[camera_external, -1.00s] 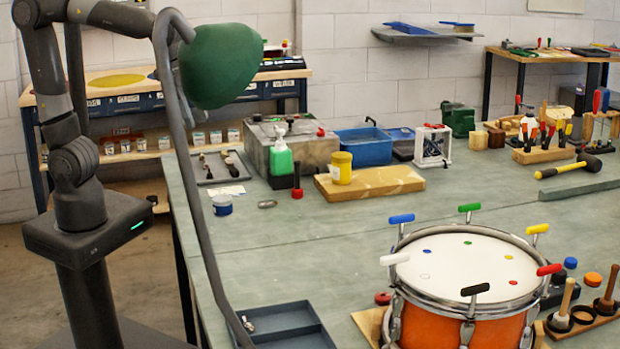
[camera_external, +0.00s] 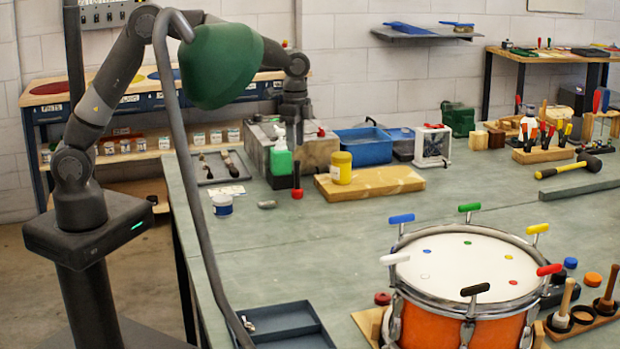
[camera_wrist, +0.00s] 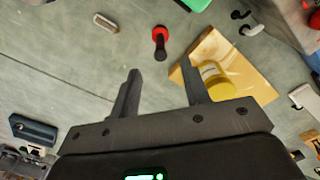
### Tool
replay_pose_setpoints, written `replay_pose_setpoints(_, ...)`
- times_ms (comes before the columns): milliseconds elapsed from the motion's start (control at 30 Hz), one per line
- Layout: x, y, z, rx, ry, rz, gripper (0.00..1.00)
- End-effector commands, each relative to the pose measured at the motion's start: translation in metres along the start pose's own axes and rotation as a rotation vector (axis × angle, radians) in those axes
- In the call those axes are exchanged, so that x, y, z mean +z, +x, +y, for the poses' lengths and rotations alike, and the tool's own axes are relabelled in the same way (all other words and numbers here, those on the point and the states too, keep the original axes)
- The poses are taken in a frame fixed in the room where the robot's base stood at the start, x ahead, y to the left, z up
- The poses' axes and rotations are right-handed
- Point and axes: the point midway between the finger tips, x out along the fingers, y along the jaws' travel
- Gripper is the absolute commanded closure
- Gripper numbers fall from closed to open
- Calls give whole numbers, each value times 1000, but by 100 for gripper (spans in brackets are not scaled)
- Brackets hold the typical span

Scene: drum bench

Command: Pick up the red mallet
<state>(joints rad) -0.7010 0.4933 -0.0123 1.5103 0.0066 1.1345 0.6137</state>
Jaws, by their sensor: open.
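The red mallet (camera_external: 297,193) shows on the bench in the external view, with a red end low down and a dark part above it. It stands beside the green bottle and left of the wooden board. In the wrist view the mallet (camera_wrist: 160,40) shows a red end and a dark end, just beyond the gap between my fingertips. My gripper (camera_wrist: 160,72) is open, with nothing between its fingers. In the external view my gripper (camera_external: 291,120) is over the grey box area, behind the mallet, its fingertips hard to make out.
The wooden board (camera_external: 395,181) with a yellow jar (camera_external: 341,168) is right of the mallet. The jar (camera_wrist: 216,82) lies close behind my right finger in the wrist view. A green bottle (camera_external: 281,160) and grey box (camera_external: 318,150) stand near.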

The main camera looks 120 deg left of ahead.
Motion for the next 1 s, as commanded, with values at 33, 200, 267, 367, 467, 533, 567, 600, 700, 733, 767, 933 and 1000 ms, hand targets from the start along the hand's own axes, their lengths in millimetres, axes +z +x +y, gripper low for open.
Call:
replay_pose_setpoints(33, 0, 4, -3, 3, -1, -3, 58)
replay_pose_setpoints(200, 0, 28, -4, 5, 0, -6, 58)
replay_pose_setpoints(267, 0, 38, -3, 5, 0, -6, 58)
replay_pose_setpoints(367, 0, 51, -3, 4, 0, -5, 58)
replay_pose_setpoints(467, 0, 58, -3, 3, 0, -4, 58)
replay_pose_setpoints(533, 0, 63, -3, 3, 0, -5, 58)
replay_pose_setpoints(567, 0, 66, -2, 4, 1, -5, 58)
replay_pose_setpoints(600, -1, 71, -2, 4, 1, -5, 58)
replay_pose_setpoints(700, -2, 87, 0, 4, 1, -6, 58)
replay_pose_setpoints(733, -2, 92, 0, 4, 1, -6, 58)
replay_pose_setpoints(767, -2, 96, 0, 5, 0, -6, 58)
replay_pose_setpoints(933, -2, 110, 0, 3, 0, -3, 58)
replay_pose_setpoints(1000, -2, 111, 0, 2, 0, -2, 58)
